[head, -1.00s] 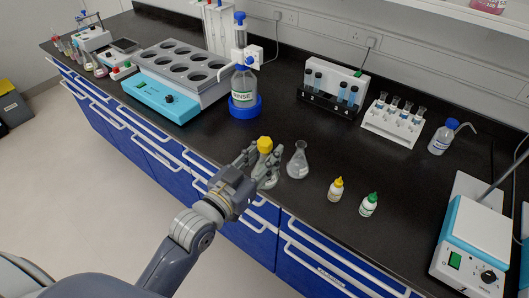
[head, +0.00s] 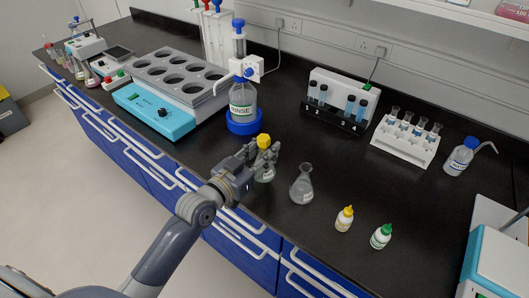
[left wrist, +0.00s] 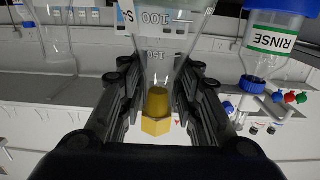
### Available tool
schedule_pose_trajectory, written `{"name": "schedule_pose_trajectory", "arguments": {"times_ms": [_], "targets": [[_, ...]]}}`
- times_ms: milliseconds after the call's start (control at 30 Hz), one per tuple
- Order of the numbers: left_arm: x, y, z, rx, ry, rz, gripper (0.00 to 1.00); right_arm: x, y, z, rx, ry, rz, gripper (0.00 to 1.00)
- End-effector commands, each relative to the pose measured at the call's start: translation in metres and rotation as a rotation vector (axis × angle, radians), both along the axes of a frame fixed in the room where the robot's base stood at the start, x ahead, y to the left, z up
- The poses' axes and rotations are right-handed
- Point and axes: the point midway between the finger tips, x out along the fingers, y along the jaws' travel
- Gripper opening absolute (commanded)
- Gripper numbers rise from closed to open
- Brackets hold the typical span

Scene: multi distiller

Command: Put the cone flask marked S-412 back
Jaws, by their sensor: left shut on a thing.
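My left gripper (head: 262,162) is shut on a clear cone flask (head: 266,175) with a yellow stopper (head: 263,141). In the left wrist view the held flask (left wrist: 158,40) appears upside down between the fingers, with 100 and 150 graduations and its yellow stopper (left wrist: 156,112). A label edge starting with "S" shows at the top; the rest is cut off. I cannot tell whether its base touches the bench. A second clear cone flask (head: 302,186), without a stopper, stands to the right of the gripper. My right gripper is not in view.
Behind the gripper stand a RINSE bottle (head: 242,100) on a blue base and a grey block with round wells (head: 178,75). Two dropper bottles (head: 344,218) (head: 381,236) stand at right. Vial racks (head: 335,105) (head: 405,142) are farther back. Bare black bench lies between them.

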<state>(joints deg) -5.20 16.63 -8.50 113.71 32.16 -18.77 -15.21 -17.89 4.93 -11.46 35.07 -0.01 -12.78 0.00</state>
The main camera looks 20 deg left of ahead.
Motion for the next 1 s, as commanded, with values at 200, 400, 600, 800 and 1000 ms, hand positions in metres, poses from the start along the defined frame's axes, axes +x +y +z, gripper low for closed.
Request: {"name": "schedule_pose_trajectory", "arguments": {"times_ms": [200, 400, 600, 800, 1000], "targets": [[0.022, 0.006, -0.003, 0.001, -0.001, 0.000, 0.00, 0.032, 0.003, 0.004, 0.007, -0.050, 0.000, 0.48], [0.021, 0.006, -0.030, 0.001, 0.003, -0.001, 0.00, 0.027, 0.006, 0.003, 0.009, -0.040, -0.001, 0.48], [0.021, 0.006, -0.037, -0.001, -0.002, 0.000, 0.00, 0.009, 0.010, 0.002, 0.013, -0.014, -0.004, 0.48], [0.021, 0.006, -0.039, 0.000, -0.001, 0.000, 0.00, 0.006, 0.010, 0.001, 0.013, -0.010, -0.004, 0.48], [0.021, 0.006, -0.041, 0.000, 0.001, 0.000, 0.52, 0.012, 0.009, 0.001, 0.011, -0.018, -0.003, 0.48]]}}
